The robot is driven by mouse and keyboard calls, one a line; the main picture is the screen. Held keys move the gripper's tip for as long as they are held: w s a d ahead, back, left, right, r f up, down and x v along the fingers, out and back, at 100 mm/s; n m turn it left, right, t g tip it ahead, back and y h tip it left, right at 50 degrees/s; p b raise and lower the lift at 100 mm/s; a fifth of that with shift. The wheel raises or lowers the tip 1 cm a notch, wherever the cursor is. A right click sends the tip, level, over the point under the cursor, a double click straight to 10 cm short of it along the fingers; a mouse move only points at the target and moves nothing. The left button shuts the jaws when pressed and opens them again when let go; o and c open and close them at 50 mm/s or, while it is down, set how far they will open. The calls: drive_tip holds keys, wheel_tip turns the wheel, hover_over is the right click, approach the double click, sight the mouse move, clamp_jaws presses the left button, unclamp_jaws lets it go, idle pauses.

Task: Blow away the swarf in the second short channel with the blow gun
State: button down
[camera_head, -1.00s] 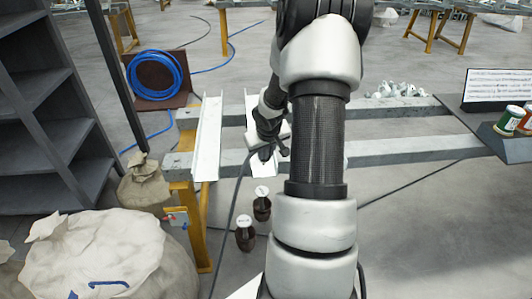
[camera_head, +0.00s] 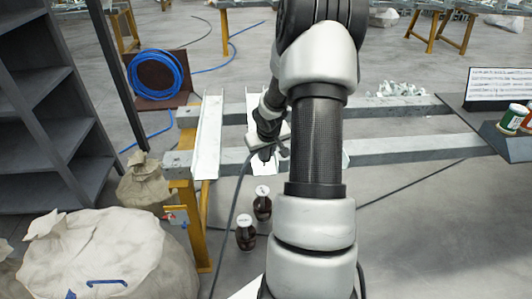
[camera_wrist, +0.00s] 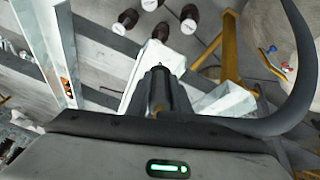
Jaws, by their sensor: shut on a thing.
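The first white short channel (camera_head: 208,135) lies across two grey beams at the left in the head view. A second white channel (camera_head: 254,98) lies to its right, partly hidden by my arm. My gripper (camera_head: 268,142) is over the second channel, shut on the dark blow gun (camera_wrist: 160,88), whose hose (camera_head: 230,215) hangs down toward the floor. In the wrist view the blow gun's nozzle points along the channel below it (camera_wrist: 150,58). No swarf can be made out clearly in this channel; the gun and gripper hide part of it.
A longer white channel (camera_wrist: 42,45) with a small orange thing in it lies at the left of the wrist view. Dark jars (camera_head: 245,234) stand on the floor below the beams (camera_head: 410,145). Sacks (camera_head: 95,250) and a shelf (camera_head: 40,110) stand left.

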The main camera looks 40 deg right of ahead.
drive_tip(key=shift+f+b, duration=0.5)
drive_tip(key=shift+w+d+r, duration=0.1)
drive_tip(key=shift+w+d, duration=0.05)
drive_tip(key=shift+w, duration=0.1)
idle(0.4)
drive_tip(key=shift+w+d+p, duration=0.35)
drive_tip(key=shift+w+p, duration=0.15)
drive_tip(key=shift+p, duration=0.15)
drive_tip(key=shift+w, duration=0.1)
drive_tip(key=shift+w+d, duration=0.1)
drive_tip(key=shift+w, duration=0.05)
drive_tip(key=shift+w+d+p, duration=0.45)
drive_tip(key=shift+w, duration=0.2)
drive_tip(key=shift+w+d, duration=0.15)
drive_tip(key=shift+w, duration=0.15)
drive_tip(key=shift+w+d, duration=0.25)
drive_tip(key=shift+w, duration=0.15)
drive_tip(key=shift+w+d+f+p, duration=0.1)
drive_tip(key=shift+w+f+p, duration=0.05)
drive_tip(key=shift+f+p, duration=0.15)
